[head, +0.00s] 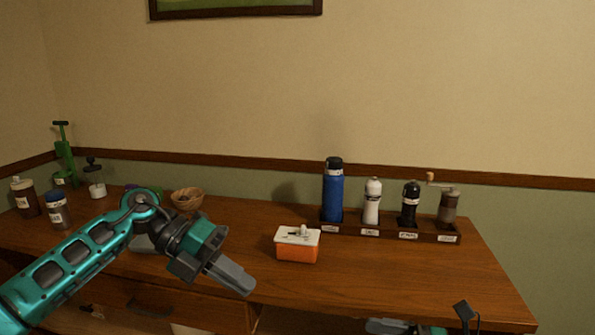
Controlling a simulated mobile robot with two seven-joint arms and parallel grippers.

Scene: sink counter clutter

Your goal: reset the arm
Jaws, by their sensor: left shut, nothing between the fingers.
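My left arm (75,258) is teal and black and reaches in from the lower left over the wooden counter (400,275). Its gripper (236,276) is shut and empty, pointing down and to the right near the counter's front edge. An orange box with a white lid (297,252) stands to the right of it, apart from it. Part of my right arm (395,327) shows at the bottom edge, low in front of the counter. A dark piece of its gripper (464,312) shows there, and its fingers cannot be made out.
A wooden rack (389,233) at the back right holds a blue bottle (333,195), a white shaker (372,203), a black shaker (410,206) and a grinder (448,208). A wicker basket (187,199) stands behind my left gripper. Jars (57,211) stand at the far left.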

